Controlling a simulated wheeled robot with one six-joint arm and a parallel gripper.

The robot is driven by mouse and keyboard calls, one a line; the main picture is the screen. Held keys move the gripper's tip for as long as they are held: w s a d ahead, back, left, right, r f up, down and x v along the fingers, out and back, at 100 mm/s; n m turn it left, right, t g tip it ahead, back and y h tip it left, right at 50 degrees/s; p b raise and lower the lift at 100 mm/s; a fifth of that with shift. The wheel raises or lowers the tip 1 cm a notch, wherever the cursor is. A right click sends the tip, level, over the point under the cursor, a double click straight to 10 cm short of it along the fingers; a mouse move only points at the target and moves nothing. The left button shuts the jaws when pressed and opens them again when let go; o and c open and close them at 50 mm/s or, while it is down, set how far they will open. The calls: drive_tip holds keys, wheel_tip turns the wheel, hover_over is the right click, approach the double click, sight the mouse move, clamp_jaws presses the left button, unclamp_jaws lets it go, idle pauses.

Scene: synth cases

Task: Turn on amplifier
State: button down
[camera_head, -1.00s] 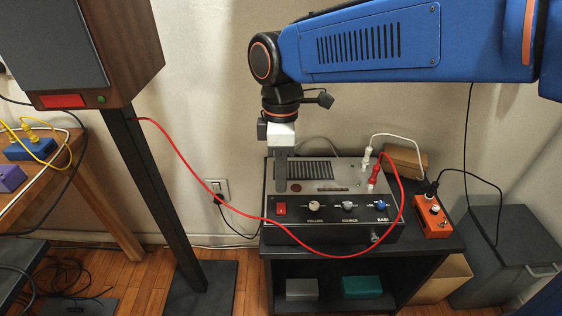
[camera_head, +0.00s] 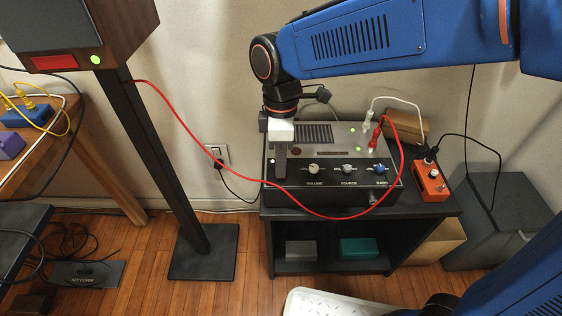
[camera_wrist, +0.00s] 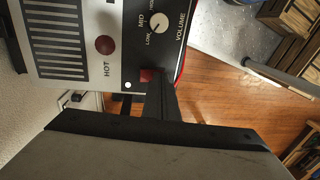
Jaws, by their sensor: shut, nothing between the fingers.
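The amplifier (camera_head: 325,172) is a grey-topped box with a black front, on a black stand. Its front has knobs marked VOLUME (camera_head: 314,168), SOURCE (camera_head: 347,168) and BASS (camera_head: 379,168). Two green lights (camera_head: 359,149) glow on its top. My gripper (camera_head: 280,178) is shut and empty at the left of the front panel, covering the red switch in the head view. The wrist view shows part of the red switch (camera_wrist: 149,75) at my fingertips (camera_wrist: 157,86); I cannot tell whether they touch. A small white light (camera_wrist: 127,85) shows beside it.
A red cable (camera_head: 245,177) runs from the speaker (camera_head: 115,25) across the amplifier's front to its top plug. The speaker's green light (camera_head: 95,59) glows. An orange box (camera_head: 431,184) stands right of the amplifier.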

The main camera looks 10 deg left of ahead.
drive_tip(key=shift+w, duration=0.15)
drive_tip(key=shift+w+a+r, duration=0.1)
drive_tip(key=shift+w+a, duration=0.05)
drive_tip(key=shift+w, duration=0.45)
drive_tip(key=shift+r, duration=0.1)
wheel_tip(320, 180, up, 14)
drive_tip(key=w, duration=0.1)
drive_tip(key=shift+w+a, duration=0.2)
drive_tip(key=shift+w, duration=0.1)
idle(0.4)
drive_tip(key=shift+s+d, duration=0.25)
drive_tip(key=shift+s, duration=0.5)
